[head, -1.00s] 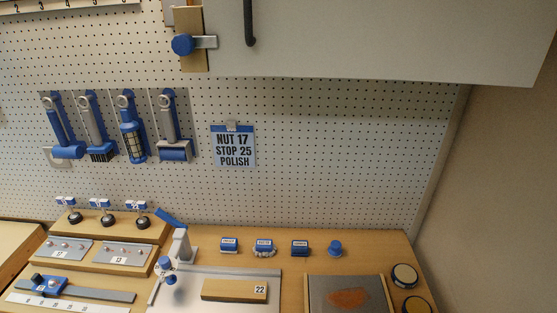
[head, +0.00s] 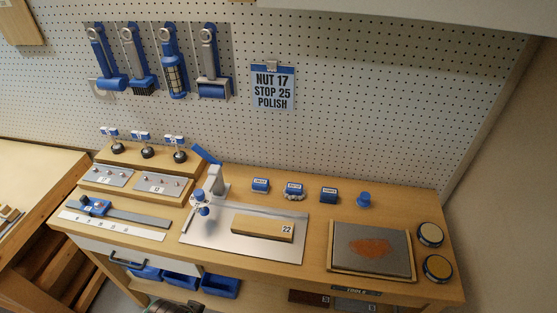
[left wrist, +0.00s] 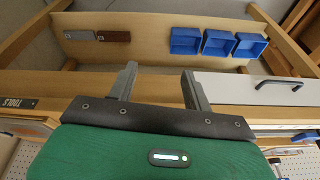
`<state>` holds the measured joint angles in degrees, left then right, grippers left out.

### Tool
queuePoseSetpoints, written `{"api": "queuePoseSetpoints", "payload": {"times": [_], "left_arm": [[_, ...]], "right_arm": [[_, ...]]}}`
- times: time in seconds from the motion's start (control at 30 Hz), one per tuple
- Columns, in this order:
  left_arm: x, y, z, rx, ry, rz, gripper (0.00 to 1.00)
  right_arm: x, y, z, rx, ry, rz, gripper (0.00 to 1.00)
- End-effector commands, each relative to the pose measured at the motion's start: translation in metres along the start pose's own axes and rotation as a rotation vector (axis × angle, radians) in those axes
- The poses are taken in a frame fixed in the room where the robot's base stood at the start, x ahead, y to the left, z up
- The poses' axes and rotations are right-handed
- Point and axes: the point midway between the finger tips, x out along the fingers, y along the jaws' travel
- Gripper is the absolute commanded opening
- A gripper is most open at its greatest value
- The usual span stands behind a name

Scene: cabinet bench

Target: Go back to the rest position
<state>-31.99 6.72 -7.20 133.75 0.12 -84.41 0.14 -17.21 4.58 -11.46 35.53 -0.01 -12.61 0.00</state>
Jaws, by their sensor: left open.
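My left gripper (left wrist: 160,85) shows in the left wrist view with its two grey fingers apart and nothing between them. It is in front of the bench, with the lower shelf (left wrist: 150,45) beyond the fingertips. The bench top (head: 120,240) stands below the pegboard in the head view, with a wooden block marked 22 (head: 262,229) on a metal plate (head: 215,240).
A drawer with a dark handle (left wrist: 285,84) is close to the right of my left gripper. Blue bins (left wrist: 186,41) sit on the lower shelf. The head view shows a sanding board (head: 370,248) and round tins (head: 430,235) at the bench's right. Tools (head: 140,60) hang on the pegboard.

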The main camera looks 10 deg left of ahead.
Motion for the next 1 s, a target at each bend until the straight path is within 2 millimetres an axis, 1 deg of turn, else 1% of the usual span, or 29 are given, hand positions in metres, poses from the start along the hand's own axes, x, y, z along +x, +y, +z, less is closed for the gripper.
{"api": "queuePoseSetpoints", "payload": {"times": [0.03,0.17,0.27,0.37,0.4,0.47,0.5,0.57,0.6,0.67,0.7,0.77,0.8,0.87,0.9,0.97,1.0], "left_arm": [[0.012,0.000,0.001,0.001,-0.006,0.000,0.50],[0.047,0.002,0.007,0.003,-0.020,0.002,0.50],[0.080,0.003,0.014,0.006,-0.032,0.004,0.50],[0.123,0.005,0.027,0.008,-0.049,0.006,0.50],[0.141,0.006,0.034,0.010,-0.056,0.007,0.50],[0.168,0.007,0.046,0.011,-0.066,0.009,0.50],[0.185,0.008,0.055,0.013,-0.072,0.009,0.50],[0.210,0.009,0.070,0.015,-0.081,0.010,0.50],[0.226,0.009,0.081,0.016,-0.089,0.011,0.50],[0.249,0.010,0.099,0.018,-0.099,0.013,0.50],[0.263,0.011,0.111,0.020,-0.106,0.013,0.50],[0.283,0.012,0.130,0.022,-0.116,0.015,0.50],[0.295,0.013,0.144,0.024,-0.122,0.016,0.50],[0.312,0.014,0.165,0.026,-0.132,0.017,0.50],[0.322,0.014,0.180,0.028,-0.140,0.018,0.50],[0.336,0.015,0.203,0.030,-0.151,0.019,0.50],[0.344,0.015,0.218,0.031,-0.156,0.019,0.50]], "right_arm": [[0.000,0.000,0.000,0.000,0.000,0.000,0.36],[0.000,0.000,0.000,0.000,0.000,0.000,0.36],[0.000,0.000,0.000,0.000,0.000,0.000,0.36],[0.000,0.000,0.000,0.000,0.000,0.000,0.36],[0.000,0.000,0.000,0.000,0.000,0.000,0.36],[0.000,0.000,0.000,0.000,0.000,0.000,0.36],[0.000,0.000,0.000,0.000,0.000,0.000,0.36],[0.000,0.000,0.000,0.000,0.000,0.000,0.36],[0.000,0.000,0.000,0.000,0.000,0.000,0.36],[0.000,0.000,0.000,0.000,0.000,0.000,0.36],[0.000,0.000,0.000,0.000,0.000,0.000,0.36],[0.000,0.000,0.000,0.000,0.000,0.000,0.36],[0.000,0.000,0.000,0.000,0.000,0.000,0.36],[0.000,0.000,0.000,0.000,0.000,0.000,0.36],[0.000,0.000,0.000,0.000,0.000,0.000,0.36],[0.000,0.000,0.000,0.000,0.000,0.000,0.36],[0.000,0.000,0.000,0.000,0.000,0.000,0.36]]}}
